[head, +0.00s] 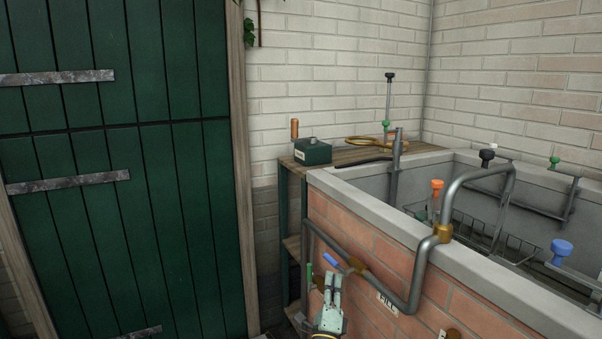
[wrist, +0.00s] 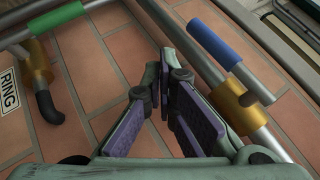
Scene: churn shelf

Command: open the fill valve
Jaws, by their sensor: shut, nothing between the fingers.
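A blue-handled lever (head: 332,259) sits on a brass valve body (head: 357,266) on the grey pipe at the brick trough's front. A white label reading FILL (head: 387,303) is below it to the right. In the wrist view the blue handle (wrist: 214,42) and brass body (wrist: 237,107) are right of the fingers. The handle slants roughly the same way as the pipe; its exact angle is unclear. My gripper (head: 333,277) is shut and empty just below the handle in the head view. Its purple-padded fingers (wrist: 172,75) appear apart from the handle in the wrist view.
The trough rim (head: 480,283) and a bent pipe (head: 420,265) rise to the right. A wooden shelf (head: 345,155) stands behind.

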